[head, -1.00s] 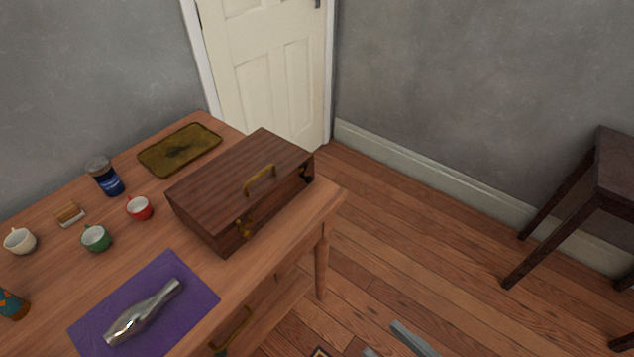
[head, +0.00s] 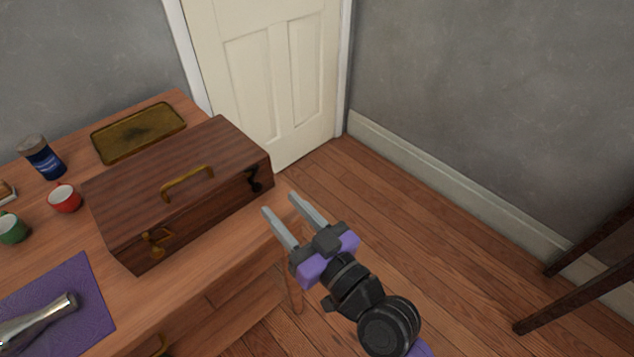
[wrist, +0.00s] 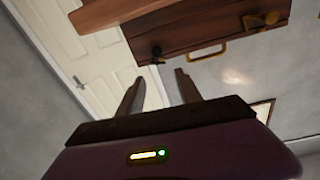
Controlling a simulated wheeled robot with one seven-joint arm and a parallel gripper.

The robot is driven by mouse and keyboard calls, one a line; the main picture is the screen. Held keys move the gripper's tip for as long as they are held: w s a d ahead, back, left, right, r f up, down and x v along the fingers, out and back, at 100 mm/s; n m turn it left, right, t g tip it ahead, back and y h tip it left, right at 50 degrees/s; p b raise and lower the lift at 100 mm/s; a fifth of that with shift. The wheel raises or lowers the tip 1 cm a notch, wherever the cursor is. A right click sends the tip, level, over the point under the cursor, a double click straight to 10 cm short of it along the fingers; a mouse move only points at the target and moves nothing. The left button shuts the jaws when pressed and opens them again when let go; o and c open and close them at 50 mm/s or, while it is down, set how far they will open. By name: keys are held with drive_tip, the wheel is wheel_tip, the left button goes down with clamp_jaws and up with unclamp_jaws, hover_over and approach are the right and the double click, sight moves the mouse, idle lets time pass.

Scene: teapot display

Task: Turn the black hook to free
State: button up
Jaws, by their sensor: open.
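The black hook (head: 255,180) is on the front face of the brown wooden case, near its right end. It also shows in the wrist view (wrist: 157,54), just beyond my fingers. The case (head: 175,165) stands shut on the table, with a brass handle (head: 187,183) on its front upper edge. A brass hook (head: 157,242) is at the left end of the front face. My gripper (head: 279,210) is open and empty, in front of and to the right of the black hook, apart from it. The black hook's exact angle is too small to tell.
The wooden table (head: 215,250) has a bare strip in front of the case. A brass-coloured tray (head: 138,132) lies behind it. A red cup (head: 64,198), a blue jar (head: 42,158) and a purple mat (head: 75,280) are to the left. A dark stool's legs (head: 580,270) show at right.

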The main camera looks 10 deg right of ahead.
sight(259, 189)
drive_tip(key=shift+n+g, duration=0.6)
drive_tip(key=shift+n, duration=0.2)
drive_tip(key=w+a, duration=0.1)
drive_tip(key=w, duration=0.1)
drive_tip(key=w+a+f, duration=0.1)
drive_tip(key=w, duration=0.1)
drive_tip(key=w+a+f+p, duration=0.1)
drive_tip(key=w, duration=0.1)
drive_tip(key=shift+w+a+f, duration=0.15)
drive_tip(key=shift+a, duration=0.25)
clamp_jaws()
